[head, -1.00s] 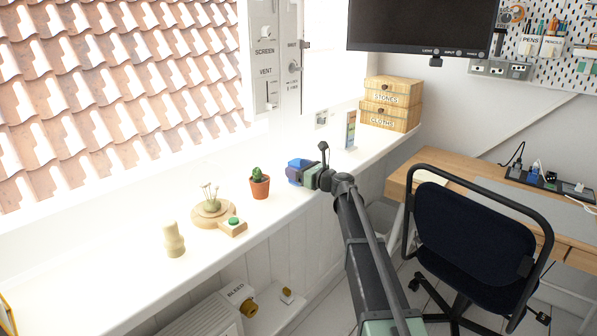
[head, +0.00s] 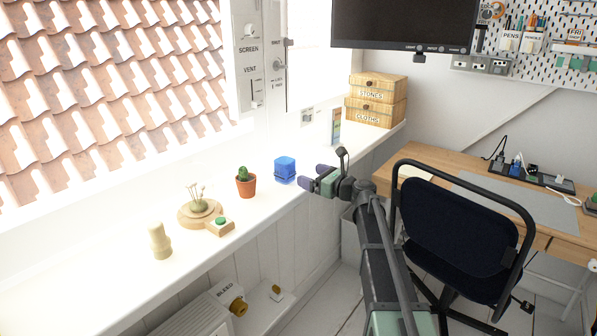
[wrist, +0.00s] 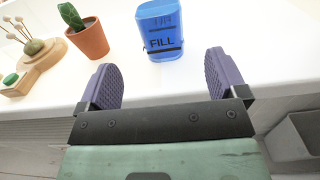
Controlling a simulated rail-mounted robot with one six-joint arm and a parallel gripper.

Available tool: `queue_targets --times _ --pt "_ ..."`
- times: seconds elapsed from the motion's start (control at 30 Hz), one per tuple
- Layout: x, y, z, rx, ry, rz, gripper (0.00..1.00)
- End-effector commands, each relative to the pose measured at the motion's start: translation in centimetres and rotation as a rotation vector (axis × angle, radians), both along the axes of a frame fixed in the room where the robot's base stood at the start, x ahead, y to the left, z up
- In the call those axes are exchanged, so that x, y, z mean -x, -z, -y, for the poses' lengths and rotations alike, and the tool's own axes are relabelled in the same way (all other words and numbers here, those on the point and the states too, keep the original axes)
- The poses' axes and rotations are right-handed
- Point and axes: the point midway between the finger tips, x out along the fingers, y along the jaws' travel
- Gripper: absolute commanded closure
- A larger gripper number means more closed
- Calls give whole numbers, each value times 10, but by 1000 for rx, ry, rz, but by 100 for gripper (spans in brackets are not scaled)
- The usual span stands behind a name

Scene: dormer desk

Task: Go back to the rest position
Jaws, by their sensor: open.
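My gripper (head: 314,184) is open and empty, just off the front edge of the white sill. Its two purple ridged fingers are spread apart in the wrist view (wrist: 163,84). A blue container (head: 285,168) stands upright on the sill, a short gap beyond the fingertips.
A potted cactus (head: 246,185), a wooden base with a green button (head: 221,221) and a pale wooden figure (head: 160,241) stand on the sill (head: 100,275). Labelled boxes (head: 376,98) stand at its far end. A chair (head: 458,225) and desk (head: 440,170) are at right.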

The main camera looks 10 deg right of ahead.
Motion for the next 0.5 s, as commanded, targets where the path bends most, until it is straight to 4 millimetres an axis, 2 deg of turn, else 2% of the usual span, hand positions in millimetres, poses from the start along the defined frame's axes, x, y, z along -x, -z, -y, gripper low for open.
queue_targets --times 0.37,0.47,0.5 --pt "5 0 4 6 -1 5 9" --pt "7 1 1 95 -19 69 9" --pt "10 7 -2 191 -46 113 9"
